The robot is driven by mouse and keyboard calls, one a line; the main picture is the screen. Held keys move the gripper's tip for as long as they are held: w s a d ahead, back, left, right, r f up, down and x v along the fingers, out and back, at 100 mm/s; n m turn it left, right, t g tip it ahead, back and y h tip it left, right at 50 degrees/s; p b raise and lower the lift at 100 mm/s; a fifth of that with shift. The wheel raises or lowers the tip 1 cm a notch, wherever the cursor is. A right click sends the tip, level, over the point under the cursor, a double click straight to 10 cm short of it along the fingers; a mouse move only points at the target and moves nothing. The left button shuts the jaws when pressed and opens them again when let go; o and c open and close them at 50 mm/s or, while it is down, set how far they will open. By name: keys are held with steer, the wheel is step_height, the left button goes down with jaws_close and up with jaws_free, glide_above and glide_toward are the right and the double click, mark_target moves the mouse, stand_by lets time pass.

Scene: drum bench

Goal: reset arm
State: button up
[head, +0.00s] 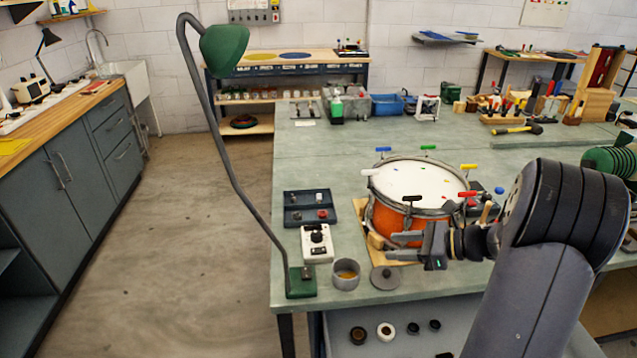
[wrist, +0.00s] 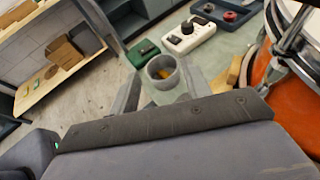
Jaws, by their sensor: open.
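My gripper (head: 420,247) is open and empty in the head view, held in front of the orange drum near the table's front edge. In the wrist view its two fingers (wrist: 160,95) stand apart, with the grey cup (wrist: 163,72) showing between them, farther off. The drum (head: 385,218) has a white head and coloured tuning handles around its rim. It sits on a wooden board (head: 361,208). The drum also shows at the right of the wrist view (wrist: 290,92). My arm hides part of the table at the right.
The grey cup (head: 346,274) and a round grey lid (head: 385,279) are at the table's front edge. A white control box (head: 317,244), a dark tray (head: 311,208) and a green lamp (head: 224,50) stand left of the drum. The table behind the drum is mostly clear.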

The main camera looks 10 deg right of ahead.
steer(key=p+x, duration=0.1)
steer(key=x, duration=0.9)
steer(key=shift+s+a, duration=0.1)
steer(key=shift+a, duration=0.05)
steer(key=shift+d+r+p, duration=0.1)
steer(key=shift+r+p, duration=1)
steer(key=shift+r, duration=0.35)
steer(key=shift+d+r+p, duration=0.15)
steer(key=shift+r+p, duration=0.95)
steer(key=shift+r, duration=0.35)
steer(key=shift+f, duration=0.15)
